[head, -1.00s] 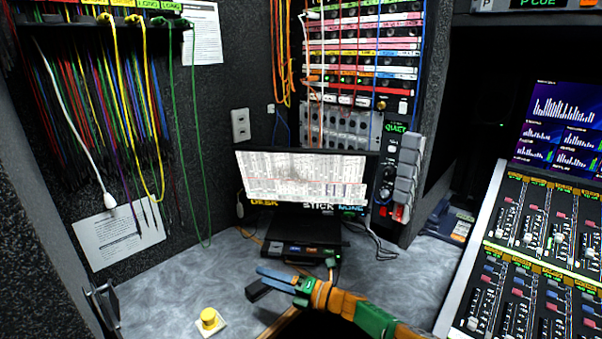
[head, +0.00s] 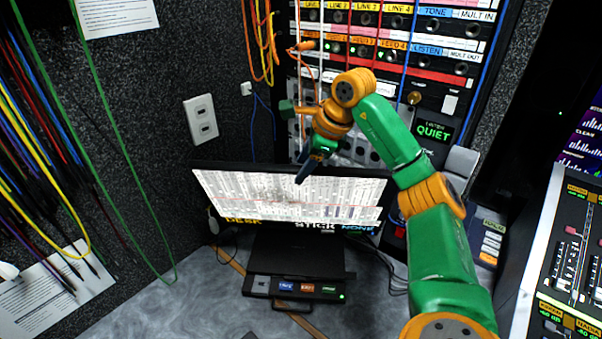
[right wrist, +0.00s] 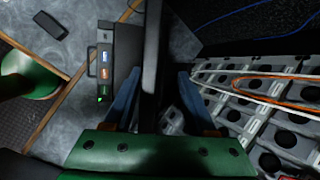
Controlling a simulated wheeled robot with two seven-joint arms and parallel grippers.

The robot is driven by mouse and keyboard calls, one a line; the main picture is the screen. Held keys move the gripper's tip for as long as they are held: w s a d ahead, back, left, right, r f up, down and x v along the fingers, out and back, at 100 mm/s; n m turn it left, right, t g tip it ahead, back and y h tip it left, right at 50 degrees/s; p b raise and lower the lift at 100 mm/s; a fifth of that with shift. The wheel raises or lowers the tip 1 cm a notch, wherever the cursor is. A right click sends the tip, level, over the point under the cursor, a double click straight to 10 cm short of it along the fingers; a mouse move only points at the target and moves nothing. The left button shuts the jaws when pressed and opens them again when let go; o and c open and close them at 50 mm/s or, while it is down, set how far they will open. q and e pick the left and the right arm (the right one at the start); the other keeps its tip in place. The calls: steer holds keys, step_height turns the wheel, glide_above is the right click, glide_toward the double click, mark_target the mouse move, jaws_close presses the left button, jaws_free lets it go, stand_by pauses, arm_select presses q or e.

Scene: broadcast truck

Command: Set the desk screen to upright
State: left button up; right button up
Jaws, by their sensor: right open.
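The desk screen (head: 285,196) stands on a dark foot at the back of the desk, lit with a grey-white chart and "DESK", "STICK" and "NONE" along its bottom. Its exact tilt is hard to judge. My right gripper (head: 309,166) is open at the screen's top edge, pointing down. In the right wrist view the screen shows edge-on as a dark bar (right wrist: 150,70) between the two blue fingers (right wrist: 155,105), with a gap visible on both sides. My left gripper is not in view.
A button box (head: 295,289) with a green light sits before the screen. The patch rack (head: 400,50) with hanging cables rises close behind the gripper. A mixing console (head: 565,270) stands at the right. Grey desk surface (head: 180,305) is clear at front left.

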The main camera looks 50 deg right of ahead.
mark_target(291, 191)
steer(key=f, duration=0.1)
steer(key=w+a+f, duration=0.1)
steer(key=f, duration=0.1)
steer(key=w+f, duration=0.1)
steer(key=f, duration=0.1)
steer(key=shift+w+a, duration=0.1)
steer(key=shift+a, duration=0.25)
steer(key=shift+w+d+f, duration=0.2)
steer(key=shift+d, duration=0.05)
steer(key=shift+s+a+r, duration=0.15)
jaws_close()
stand_by(0.6)
